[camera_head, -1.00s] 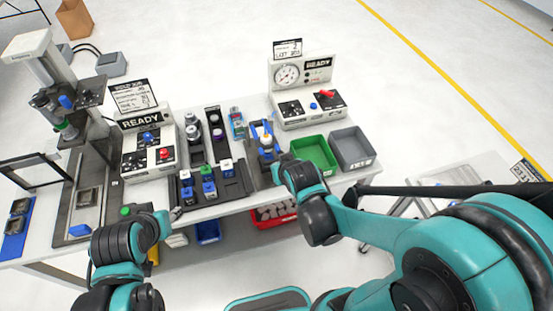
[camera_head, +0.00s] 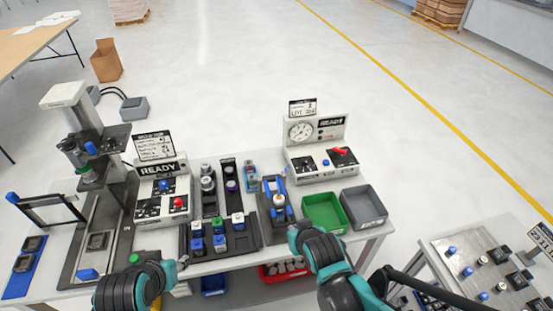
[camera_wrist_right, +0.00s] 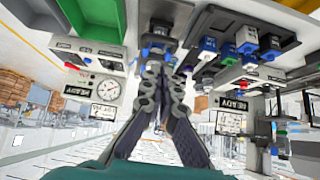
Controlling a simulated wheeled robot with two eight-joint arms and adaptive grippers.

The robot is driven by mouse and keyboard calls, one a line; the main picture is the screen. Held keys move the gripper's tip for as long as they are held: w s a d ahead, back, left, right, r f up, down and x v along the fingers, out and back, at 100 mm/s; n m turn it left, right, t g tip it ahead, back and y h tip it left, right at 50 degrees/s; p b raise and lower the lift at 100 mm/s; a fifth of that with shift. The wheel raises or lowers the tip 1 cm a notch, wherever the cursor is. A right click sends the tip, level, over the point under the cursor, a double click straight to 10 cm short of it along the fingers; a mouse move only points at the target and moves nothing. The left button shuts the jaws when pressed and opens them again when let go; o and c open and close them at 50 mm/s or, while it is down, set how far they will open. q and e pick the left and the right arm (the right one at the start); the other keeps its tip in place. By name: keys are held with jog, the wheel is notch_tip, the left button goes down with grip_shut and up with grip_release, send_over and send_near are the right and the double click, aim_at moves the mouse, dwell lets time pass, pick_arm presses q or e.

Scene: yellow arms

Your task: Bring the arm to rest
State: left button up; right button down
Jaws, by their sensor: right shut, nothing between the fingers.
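My right arm (camera_head: 322,252) comes in at the lower right of the head view, its dark and teal wrist just in front of the bench edge. My right gripper (camera_wrist_right: 167,66) shows in the wrist view with its two dark fingers together and nothing between them. Its tips line up in that picture with a fixture that has blue clamps; I cannot tell the distance. That fixture (camera_head: 278,208) stands on the bench in the head view. My left arm (camera_head: 135,286) is at the lower left by the front edge; its fingers are too hidden to read.
The bench holds a press (camera_head: 85,135), two READY consoles (camera_head: 160,190) (camera_head: 320,160), a black rack (camera_head: 250,237) with blocks, a green bin (camera_head: 345,227) and a grey bin (camera_head: 363,208). A red bin (camera_head: 284,270) is below. A second panel table (camera_head: 470,265) stands right.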

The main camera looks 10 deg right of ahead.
jog(key=s+d+f+g+b, duration=0.1)
jog(key=s+d+f+b, duration=0.2)
jog(key=s+f+b, duration=0.4)
jog(key=b, duration=0.7)
jog(key=shift+s+d+f, duration=0.15)
jog(key=shift+s+d, duration=0.1)
jog(key=shift+d, duration=0.1)
